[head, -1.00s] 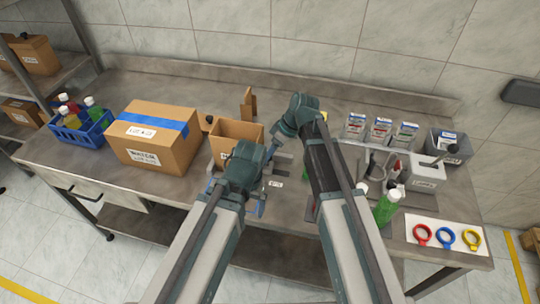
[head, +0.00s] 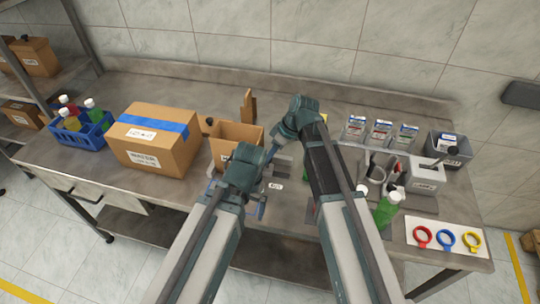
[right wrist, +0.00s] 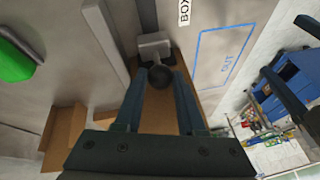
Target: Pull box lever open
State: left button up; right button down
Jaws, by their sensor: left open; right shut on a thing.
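The lever's black ball knob (right wrist: 160,77) sits between the fingertips of my right gripper (right wrist: 160,82) in the right wrist view. It is in front of a pale grey block (right wrist: 155,47). My right gripper is shut on the knob. In the head view my right gripper (head: 277,152) is mostly hidden by its own wrist, and the knob cannot be made out there. My left gripper (head: 240,195) is lower, pointing down near the table's front edge. It is open, and largely hidden by its own wrist.
An open cardboard box (head: 237,133) stands behind my left wrist. A large taped carton (head: 152,140) and a blue bottle crate (head: 82,130) stand left. Green bottles (head: 387,208), a grey box (head: 426,176) and a ring mat (head: 417,223) are on the right.

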dwell(0.8)
jog(key=d, duration=0.2)
jog(key=s+d, duration=0.1)
jog(key=d, duration=0.1)
jog(key=shift+s+d, duration=0.1)
jog(key=shift+d, duration=0.1)
jog(key=c, duration=0.5)
grip_release()
